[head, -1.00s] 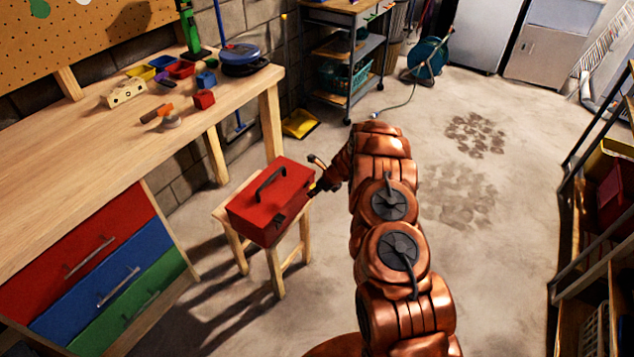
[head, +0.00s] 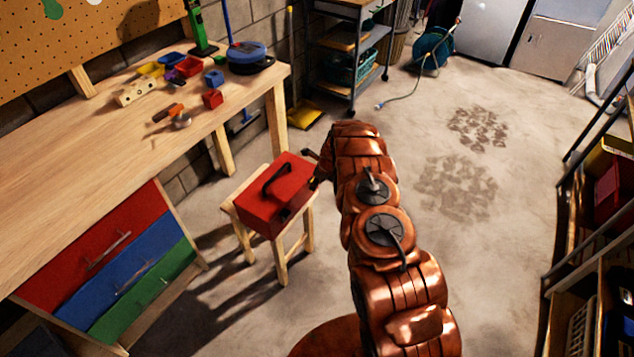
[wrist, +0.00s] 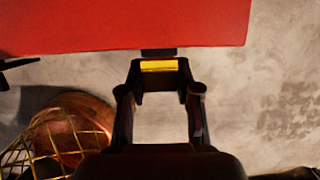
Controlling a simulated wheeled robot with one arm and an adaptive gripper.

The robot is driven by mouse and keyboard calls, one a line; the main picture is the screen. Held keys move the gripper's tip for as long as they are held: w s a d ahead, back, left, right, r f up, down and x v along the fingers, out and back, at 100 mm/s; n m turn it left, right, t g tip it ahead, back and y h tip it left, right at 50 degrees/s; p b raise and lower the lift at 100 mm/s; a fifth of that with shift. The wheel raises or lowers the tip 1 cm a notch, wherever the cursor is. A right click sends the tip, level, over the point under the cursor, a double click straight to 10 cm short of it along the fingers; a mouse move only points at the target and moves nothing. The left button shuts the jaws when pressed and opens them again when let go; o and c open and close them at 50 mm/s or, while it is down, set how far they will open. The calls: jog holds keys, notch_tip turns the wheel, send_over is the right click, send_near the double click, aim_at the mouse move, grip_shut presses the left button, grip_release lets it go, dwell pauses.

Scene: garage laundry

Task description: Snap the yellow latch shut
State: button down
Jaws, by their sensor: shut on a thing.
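The red toolbox (head: 264,212) with a dark handle sits lid down on a small wooden stool (head: 243,237). In the wrist view its red body (wrist: 120,22) fills the top. The yellow latch (wrist: 158,66) shows just below the toolbox's edge, under a dark piece. My gripper (wrist: 158,80) has its fingertips at both sides of the latch and is shut on it. In the head view my gripper (head: 317,172) is at the toolbox's right side. The latch is hidden there, so I cannot tell how fully it is seated.
A workbench (head: 70,180) with small bins and tools stands at the left. A shelf rack (head: 590,215) stands at the right. A cart (head: 350,60) and a hose reel (head: 432,50) are at the back. The floor right of my arm is open.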

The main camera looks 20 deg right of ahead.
jog(key=shift+a+f, duration=0.1)
jog(key=c, duration=0.8)
grip_release()
jog(key=v, duration=1.2)
jog(key=shift+s, duration=0.1)
